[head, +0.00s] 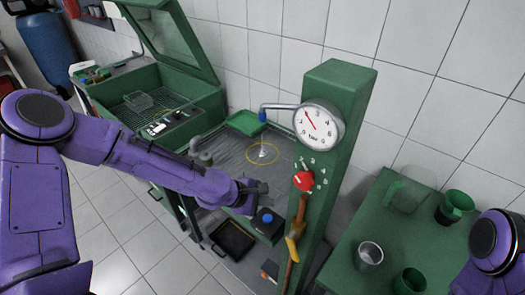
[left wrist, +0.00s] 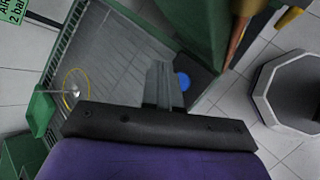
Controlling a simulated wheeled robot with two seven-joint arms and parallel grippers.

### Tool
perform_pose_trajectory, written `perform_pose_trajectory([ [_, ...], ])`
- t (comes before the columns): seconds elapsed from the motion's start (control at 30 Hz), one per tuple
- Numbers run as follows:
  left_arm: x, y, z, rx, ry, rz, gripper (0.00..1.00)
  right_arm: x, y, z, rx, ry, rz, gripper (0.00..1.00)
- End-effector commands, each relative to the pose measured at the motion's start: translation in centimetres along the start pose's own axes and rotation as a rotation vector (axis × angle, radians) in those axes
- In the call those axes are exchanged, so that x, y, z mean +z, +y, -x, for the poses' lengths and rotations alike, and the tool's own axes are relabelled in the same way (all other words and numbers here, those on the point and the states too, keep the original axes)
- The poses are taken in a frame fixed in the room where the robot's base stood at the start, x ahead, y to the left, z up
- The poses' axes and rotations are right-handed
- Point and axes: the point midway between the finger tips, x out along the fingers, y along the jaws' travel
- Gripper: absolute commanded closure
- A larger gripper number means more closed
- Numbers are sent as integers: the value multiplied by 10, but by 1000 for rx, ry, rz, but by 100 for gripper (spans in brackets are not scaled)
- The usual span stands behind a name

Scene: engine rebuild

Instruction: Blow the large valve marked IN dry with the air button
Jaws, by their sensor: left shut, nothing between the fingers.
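The air button (head: 266,217) is a blue disc on a dark box at the front edge of the grated bench. It also shows in the left wrist view (left wrist: 182,82), just right of the fingertips. A small pale valve (head: 262,152) stands inside a yellow ring on the grating, under a nozzle (head: 263,116); its IN mark is too small to read. It also shows in the left wrist view (left wrist: 75,92). My left gripper (head: 250,193) is shut and empty, beside the button; I cannot tell whether it touches. My right gripper is out of view.
A green post with a pressure gauge (head: 319,124) and red knob (head: 303,181) stands right of the button. An open green cabinet (head: 160,95) stands at back left. A green table (head: 395,235) with cups is at right. A black tray (head: 233,240) sits low in front.

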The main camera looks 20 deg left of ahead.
Motion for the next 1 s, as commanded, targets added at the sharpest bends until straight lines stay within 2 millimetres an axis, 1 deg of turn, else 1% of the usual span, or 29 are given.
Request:
perform_pose_trajectory([
  [0.87,0,0,0,-1,1,0,100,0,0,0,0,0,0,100],
  [0.97,-6,-12,-4,-17,24,-17,100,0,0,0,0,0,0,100],
  [1.0,-11,-24,-8,-33,46,-38,100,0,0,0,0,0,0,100],
])
